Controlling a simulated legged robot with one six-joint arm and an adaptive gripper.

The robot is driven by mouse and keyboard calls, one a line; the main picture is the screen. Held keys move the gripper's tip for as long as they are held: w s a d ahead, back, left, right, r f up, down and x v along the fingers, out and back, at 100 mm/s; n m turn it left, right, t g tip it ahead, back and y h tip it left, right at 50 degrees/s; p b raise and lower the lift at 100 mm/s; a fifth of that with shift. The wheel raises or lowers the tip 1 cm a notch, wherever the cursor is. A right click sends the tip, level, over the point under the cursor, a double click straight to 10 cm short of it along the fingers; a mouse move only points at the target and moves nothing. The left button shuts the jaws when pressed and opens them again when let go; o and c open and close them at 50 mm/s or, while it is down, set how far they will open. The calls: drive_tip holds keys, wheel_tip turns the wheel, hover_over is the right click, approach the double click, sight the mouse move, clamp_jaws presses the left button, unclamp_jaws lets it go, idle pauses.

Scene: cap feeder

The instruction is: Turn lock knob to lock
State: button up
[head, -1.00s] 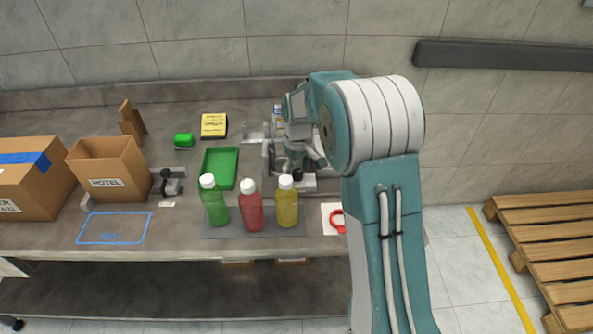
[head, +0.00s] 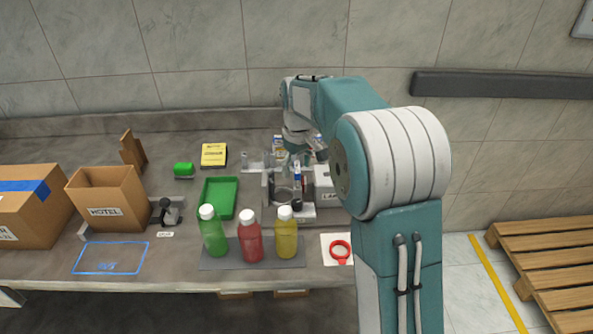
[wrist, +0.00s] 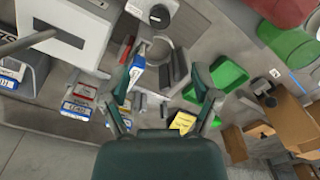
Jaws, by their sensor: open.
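A round black knob (head: 296,204) sits on a white block at the front of the grey feeder (head: 268,190). The knob also shows at the top of the wrist view (wrist: 158,16), ahead of the fingers. A second black knob (head: 165,204) stands on a small fixture beside the carton; I cannot tell from its label which knob is the lock. My gripper (head: 303,158) is above the back of the feeder, clear of both knobs. In the wrist view my gripper (wrist: 165,80) has its fingers apart, with nothing held.
Three capped bottles stand on a dark mat (head: 220,255) in front of the feeder. A green tray (head: 218,198) lies left of it. A white labelled box (head: 326,190) is close on its right. Small blue-and-white packs (wrist: 78,107) lie behind. A red ring (head: 340,249) lies front right.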

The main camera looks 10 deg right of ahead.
sight(297, 202)
drive_tip(key=s+f+m+t, duration=0.2)
drive_tip(key=s+m+t, duration=0.2)
drive_tip(key=s+t, duration=0.1)
drive_tip(key=x, duration=1)
drive_tip(key=shift+f, duration=0.4)
drive_tip(key=shift+d, duration=0.1)
clamp_jaws()
